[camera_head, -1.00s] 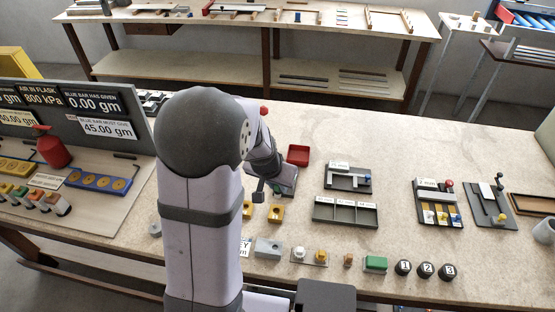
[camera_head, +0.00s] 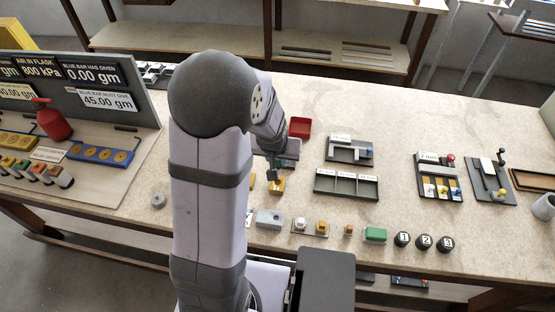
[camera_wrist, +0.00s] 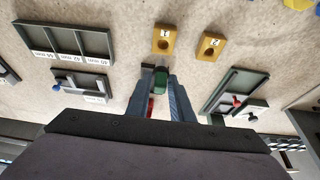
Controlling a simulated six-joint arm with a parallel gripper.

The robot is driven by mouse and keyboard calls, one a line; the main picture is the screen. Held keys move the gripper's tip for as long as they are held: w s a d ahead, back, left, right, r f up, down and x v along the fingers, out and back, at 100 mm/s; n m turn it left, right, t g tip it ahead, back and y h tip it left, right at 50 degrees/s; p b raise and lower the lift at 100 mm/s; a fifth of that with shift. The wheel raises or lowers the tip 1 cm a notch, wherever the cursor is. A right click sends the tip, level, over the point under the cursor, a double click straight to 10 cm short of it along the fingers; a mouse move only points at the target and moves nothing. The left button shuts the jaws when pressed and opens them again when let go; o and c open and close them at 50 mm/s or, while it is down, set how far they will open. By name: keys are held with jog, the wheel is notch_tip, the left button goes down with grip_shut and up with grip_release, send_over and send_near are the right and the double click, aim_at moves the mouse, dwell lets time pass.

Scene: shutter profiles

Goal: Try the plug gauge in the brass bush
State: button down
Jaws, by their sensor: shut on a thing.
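Two brass bush blocks lie on the bench; the block marked 1 (camera_wrist: 165,41) and the block marked 2 (camera_wrist: 211,46) each show a dark hole in the wrist view. My gripper (camera_wrist: 160,92) is shut on a piece with a green end, which I take to be the plug gauge (camera_wrist: 160,80). Some red shows between the fingers below it. In the wrist view the green end appears just below block 1, apart from its hole. In the head view my gripper (camera_head: 276,174) is close above the right-hand brass block (camera_head: 277,187); my arm hides most of the gauge.
A red tray (camera_head: 299,127) stands behind my gripper. Dark compartment trays (camera_head: 346,183) lie to its right. A grey block (camera_head: 269,218), a green block (camera_head: 375,234) and several black numbered knobs (camera_head: 402,239) line the front edge. Bare bench lies between the trays and the right-hand fixtures.

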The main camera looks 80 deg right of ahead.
jog(key=shift+f, duration=0.15)
jog(key=shift+f+b, duration=2.4)
jog(key=shift+f, duration=0.2)
jog(key=shift+f+b, duration=1.15)
dwell(1.4)
jog(key=shift+r, duration=0.15)
dwell(0.5)
jog(key=shift+r+p, duration=3)
jog(key=shift+r, duration=0.3)
